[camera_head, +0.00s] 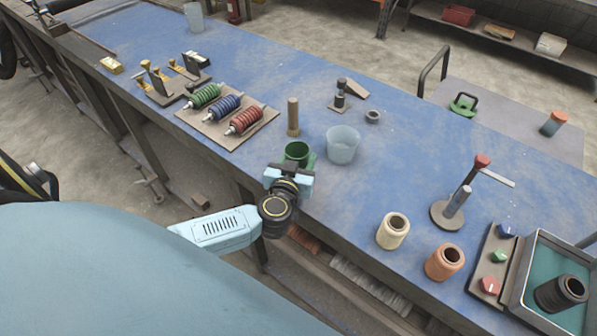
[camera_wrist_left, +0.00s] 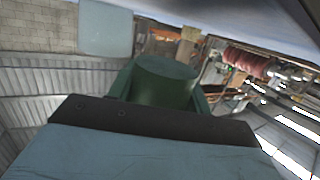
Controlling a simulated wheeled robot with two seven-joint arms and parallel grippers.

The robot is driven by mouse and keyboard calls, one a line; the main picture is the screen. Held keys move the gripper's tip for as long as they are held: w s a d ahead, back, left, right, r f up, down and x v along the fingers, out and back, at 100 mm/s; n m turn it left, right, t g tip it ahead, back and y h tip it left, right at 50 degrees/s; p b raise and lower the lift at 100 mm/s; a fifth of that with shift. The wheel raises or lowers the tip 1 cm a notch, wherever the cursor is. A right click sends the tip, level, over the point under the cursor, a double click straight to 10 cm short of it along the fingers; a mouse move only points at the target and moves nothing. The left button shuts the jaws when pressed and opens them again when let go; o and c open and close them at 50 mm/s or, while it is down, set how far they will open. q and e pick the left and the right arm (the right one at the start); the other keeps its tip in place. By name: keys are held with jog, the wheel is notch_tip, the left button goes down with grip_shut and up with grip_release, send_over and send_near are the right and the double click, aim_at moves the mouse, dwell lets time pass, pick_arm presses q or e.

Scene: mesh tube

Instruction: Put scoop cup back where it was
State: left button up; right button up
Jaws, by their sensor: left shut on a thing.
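The scoop cup is a small green cup (camera_head: 297,151). My left gripper (camera_head: 297,166) is shut on it near the front edge of the blue bench, left of a translucent cup (camera_head: 342,145). In the left wrist view the green cup (camera_wrist_left: 166,82) sits between the fingers of the gripper (camera_wrist_left: 163,95). In the head view the gripper body hides the cup's lower part, so I cannot tell whether it touches the bench. The right gripper is not in view.
A wooden peg (camera_head: 293,117) stands just behind the green cup. A board with several coloured coils (camera_head: 227,112) lies to the left. Cream (camera_head: 393,231) and orange (camera_head: 445,262) cylinders stand to the right. The bench (camera_head: 400,185) is clear between them and the translucent cup.

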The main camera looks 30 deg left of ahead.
pick_arm(q)
jog(key=shift+f+b, duration=0.75)
jog(key=shift+f, duration=1.15)
jog(key=shift+f, duration=0.1)
jog(key=o, duration=1.1)
jog(key=shift+s, duration=0.1)
jog(key=p+v, duration=0.1)
jog(key=v, duration=1.1)
